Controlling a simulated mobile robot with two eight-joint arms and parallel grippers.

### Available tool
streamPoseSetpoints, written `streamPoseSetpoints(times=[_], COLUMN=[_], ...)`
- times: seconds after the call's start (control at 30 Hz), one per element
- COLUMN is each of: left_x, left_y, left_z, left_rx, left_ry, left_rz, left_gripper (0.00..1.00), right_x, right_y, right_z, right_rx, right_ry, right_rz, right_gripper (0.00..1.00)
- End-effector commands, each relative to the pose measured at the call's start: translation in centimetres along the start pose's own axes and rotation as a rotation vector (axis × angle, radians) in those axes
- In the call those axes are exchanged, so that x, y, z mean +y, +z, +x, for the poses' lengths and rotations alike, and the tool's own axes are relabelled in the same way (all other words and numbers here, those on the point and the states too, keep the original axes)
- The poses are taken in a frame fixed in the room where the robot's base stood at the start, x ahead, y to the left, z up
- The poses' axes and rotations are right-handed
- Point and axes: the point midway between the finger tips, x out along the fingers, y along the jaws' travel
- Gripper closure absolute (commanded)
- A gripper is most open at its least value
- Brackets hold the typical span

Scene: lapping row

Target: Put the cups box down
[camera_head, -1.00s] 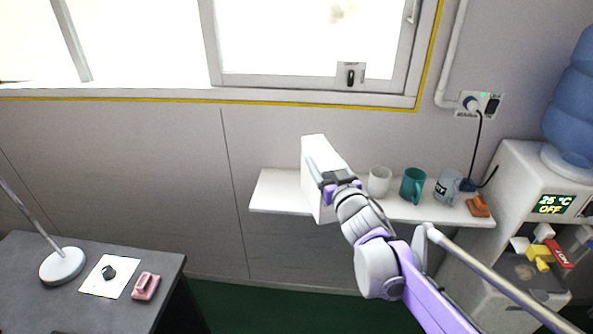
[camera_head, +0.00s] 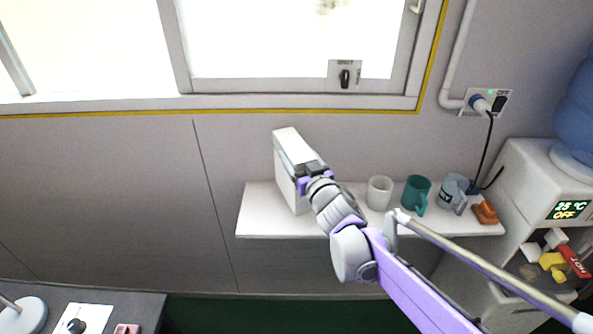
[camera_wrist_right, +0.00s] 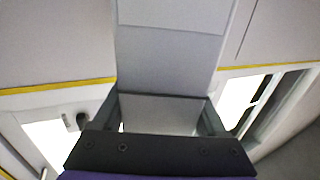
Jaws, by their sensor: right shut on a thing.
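The cups box is a tall white box (camera_head: 291,165) at the left part of the white wall shelf (camera_head: 262,222). My right gripper (camera_head: 309,174) is shut on the box's near right side. In the right wrist view the box (camera_wrist_right: 170,60) fills the middle between my gripper's fingers (camera_wrist_right: 160,108). The box looks upright, slightly tilted in the picture. Its lower end overlaps the shelf; whether it touches the shelf cannot be told. My left gripper is not in view.
On the shelf to the right stand a white cup (camera_head: 379,193), a teal mug (camera_head: 416,194), a grey-blue mug (camera_head: 452,191) and an orange object (camera_head: 485,213). A water dispenser (camera_head: 530,200) stands at the right. The shelf's left end is bare. A dark desk (camera_head: 150,312) is at lower left.

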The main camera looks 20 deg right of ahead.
Motion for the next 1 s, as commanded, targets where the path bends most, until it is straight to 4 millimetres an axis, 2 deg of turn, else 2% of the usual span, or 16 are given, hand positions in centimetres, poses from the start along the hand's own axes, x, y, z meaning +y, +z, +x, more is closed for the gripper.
streamPoseSetpoints(times=[0.3,0.63,0.67,0.8,1.0], left_x=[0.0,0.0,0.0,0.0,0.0], left_y=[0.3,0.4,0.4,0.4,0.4], left_z=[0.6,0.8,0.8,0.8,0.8], left_rx=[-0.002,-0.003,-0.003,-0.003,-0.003], left_ry=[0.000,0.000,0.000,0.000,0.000], left_rz=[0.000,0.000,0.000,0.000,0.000], left_gripper=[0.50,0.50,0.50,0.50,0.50], right_x=[0.0,0.0,0.0,0.0,0.0], right_y=[3.7,4.0,4.0,3.9,3.9], right_z=[0.0,0.0,0.0,0.0,0.0], right_rx=[0.001,0.000,0.000,0.000,0.000], right_ry=[-0.001,0.000,0.000,0.000,0.000], right_rz=[0.001,0.001,0.001,0.001,0.001], right_gripper=[1.00,1.00,0.24,0.00,0.00])
